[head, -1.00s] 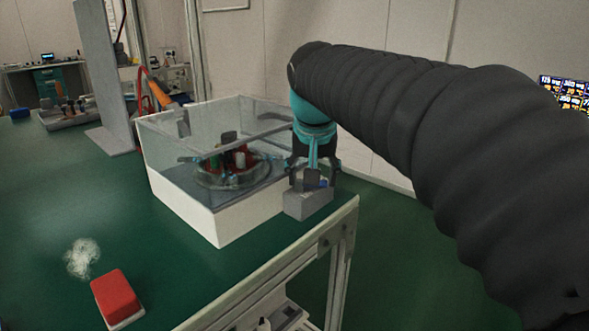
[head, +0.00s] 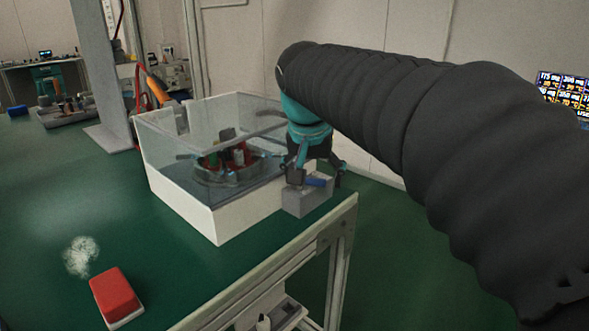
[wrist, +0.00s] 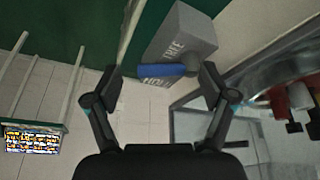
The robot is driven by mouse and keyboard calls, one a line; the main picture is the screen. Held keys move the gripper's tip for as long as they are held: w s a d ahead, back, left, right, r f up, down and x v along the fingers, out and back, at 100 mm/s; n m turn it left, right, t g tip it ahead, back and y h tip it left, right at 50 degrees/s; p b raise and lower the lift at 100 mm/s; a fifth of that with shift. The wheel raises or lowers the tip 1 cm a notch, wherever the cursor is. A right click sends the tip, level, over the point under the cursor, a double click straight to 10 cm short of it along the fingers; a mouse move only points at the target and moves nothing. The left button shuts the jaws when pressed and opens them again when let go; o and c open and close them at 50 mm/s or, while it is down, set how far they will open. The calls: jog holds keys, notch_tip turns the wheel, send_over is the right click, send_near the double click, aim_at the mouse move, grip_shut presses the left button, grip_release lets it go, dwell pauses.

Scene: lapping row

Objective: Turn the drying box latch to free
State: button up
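The drying box (head: 243,213) is a clear-lidded case with a white base, on the green bench. A grey latch block (head: 303,200) stands at its right side, with a blue lever (head: 318,182). In the wrist view, the grey block (wrist: 178,38) carries the lettering FREE and, partly covered, what reads as HOLD. The blue lever (wrist: 163,70) lies crosswise beside the HOLD lettering. My gripper (wrist: 162,85) is open, with one finger on each side of the lever and visible gaps to it. In the head view my gripper (head: 314,174) is over the block.
Red and green parts sit in a glass dish (head: 230,170) inside the box. A red-topped block (head: 115,295) and a whitish patch (head: 81,256) are on the bench front left. A grey upright panel (head: 103,75) stands behind. The bench's right edge is close to the latch.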

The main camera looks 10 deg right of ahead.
jog(key=shift+o, duration=0.6)
jog(key=shift+a+r, duration=0.1)
jog(key=shift+a, duration=0.1)
jog(key=v, duration=0.8)
jog(key=s+d+f+n+t+y, duration=0.1)
jog(key=s+f+n, duration=0.4)
jog(key=s+f, duration=1.2)
notch_tip(320, 180, down, 4)
jog(key=shift+d+f+t+y, duration=0.2)
jog(key=shift+d+t+y, duration=0.1)
jog(key=shift+d+y, duration=0.25)
